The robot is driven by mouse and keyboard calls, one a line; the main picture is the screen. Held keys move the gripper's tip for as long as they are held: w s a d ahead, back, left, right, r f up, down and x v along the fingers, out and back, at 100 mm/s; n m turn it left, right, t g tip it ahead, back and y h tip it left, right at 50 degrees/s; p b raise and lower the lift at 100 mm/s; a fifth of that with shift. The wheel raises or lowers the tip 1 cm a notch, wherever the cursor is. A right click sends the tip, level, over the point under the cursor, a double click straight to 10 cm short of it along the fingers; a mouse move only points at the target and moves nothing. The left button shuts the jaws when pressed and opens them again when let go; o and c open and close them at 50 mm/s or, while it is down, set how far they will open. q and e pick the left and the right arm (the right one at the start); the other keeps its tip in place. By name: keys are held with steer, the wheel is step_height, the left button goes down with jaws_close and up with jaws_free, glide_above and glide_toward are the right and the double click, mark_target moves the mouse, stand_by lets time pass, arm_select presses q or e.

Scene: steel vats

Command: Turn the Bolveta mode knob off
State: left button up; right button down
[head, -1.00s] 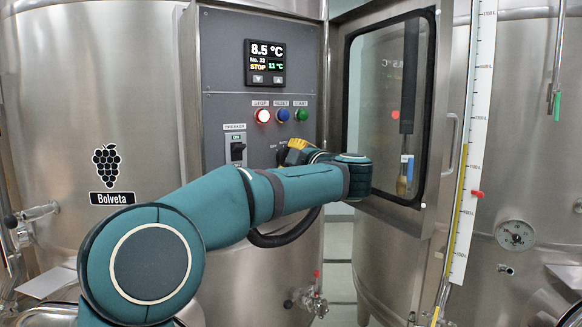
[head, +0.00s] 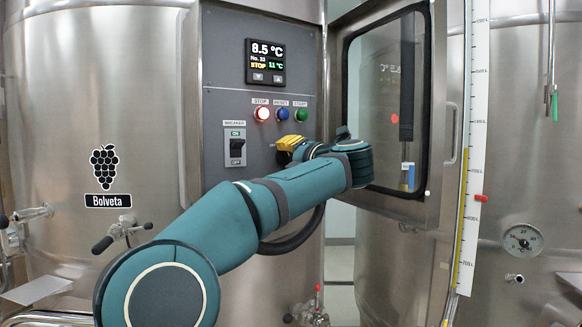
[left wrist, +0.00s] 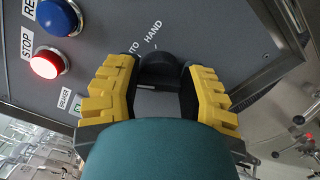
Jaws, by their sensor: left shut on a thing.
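The Bolveta mode knob (left wrist: 158,64) is a black round knob on the grey panel. It sits between the yellow fingers of my left gripper (left wrist: 160,74) in the left wrist view, beside the labels HAND and a partly hidden AUTO. My left gripper is shut on the knob. In the head view my left gripper (head: 291,143) is at the lower right of the panel and hides the knob. Which mark the knob points to cannot be told. My right gripper is not in view.
Below are a lit red stop button (head: 262,114), a blue reset button (head: 282,114), a green start button (head: 301,115) and a breaker (head: 236,147). A windowed door (head: 437,140) stands open at right.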

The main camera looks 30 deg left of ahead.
arm_select(q)
steer(key=shift+n+b, duration=0.85)
steer(key=shift+n, duration=0.75)
steer(key=shift+r, duration=0.1)
steer(key=o, duration=1.2)
steer(key=v, duration=1.2)
steer(key=shift+s+a, duration=0.1)
